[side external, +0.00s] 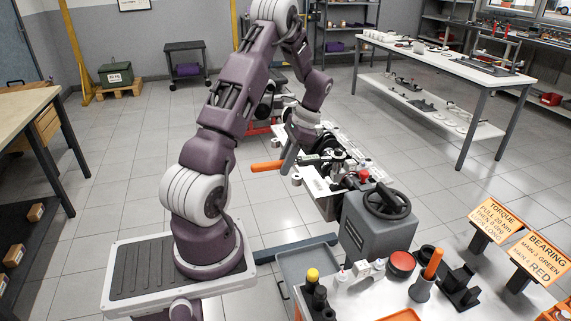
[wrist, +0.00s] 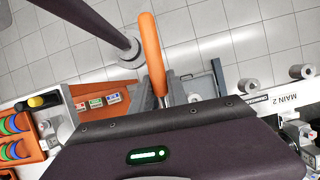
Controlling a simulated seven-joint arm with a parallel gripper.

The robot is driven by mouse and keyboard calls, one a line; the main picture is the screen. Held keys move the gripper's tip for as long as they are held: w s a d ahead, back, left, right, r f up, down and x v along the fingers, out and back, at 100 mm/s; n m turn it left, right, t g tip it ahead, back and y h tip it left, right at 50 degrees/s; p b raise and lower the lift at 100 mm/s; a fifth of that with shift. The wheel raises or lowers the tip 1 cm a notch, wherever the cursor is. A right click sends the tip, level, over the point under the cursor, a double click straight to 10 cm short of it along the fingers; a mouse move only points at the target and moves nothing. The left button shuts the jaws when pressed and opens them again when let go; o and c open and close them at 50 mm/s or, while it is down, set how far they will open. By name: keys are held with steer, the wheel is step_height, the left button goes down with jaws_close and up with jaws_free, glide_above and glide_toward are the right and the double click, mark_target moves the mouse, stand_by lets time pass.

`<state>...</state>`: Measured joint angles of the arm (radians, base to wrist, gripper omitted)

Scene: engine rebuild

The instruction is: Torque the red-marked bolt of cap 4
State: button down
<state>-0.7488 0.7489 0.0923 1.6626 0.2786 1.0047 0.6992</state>
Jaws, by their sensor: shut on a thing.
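My gripper (side external: 289,160) is shut on an orange-handled tool, likely the torque wrench (side external: 267,166), beside the engine block (side external: 318,187). The orange handle sticks out to the left of the jaws. In the wrist view the handle (wrist: 152,50) points up, with its metal shank passing down between my grey fingers (wrist: 180,92). The tool's working end is hidden behind the gripper body. I cannot make out cap 4 or a red-marked bolt in either view.
A grey unit with a black handwheel (side external: 385,202) stands in front of the engine. The near bench holds a red-topped round item (side external: 401,262), an orange-handled tool in a holder (side external: 432,265) and bottles. Signs (side external: 497,220) stand at right. Floor left of the handle is clear.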

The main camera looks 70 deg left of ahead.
steer(key=shift+w+a+m+y, duration=0.2)
steer(key=shift+a+m+y, duration=0.2)
steer(key=shift+a+m, duration=0.95)
stand_by(3.3)
steer(key=shift+n, duration=0.35)
stand_by(0.7)
steer(key=shift+s+d+n+h, duration=0.15)
steer(key=shift+d+n+h, duration=0.15)
steer(key=shift+d+n, duration=0.8)
steer(key=shift+d, duration=0.2)
steer(key=shift+r, duration=0.3)
stand_by(0.7)
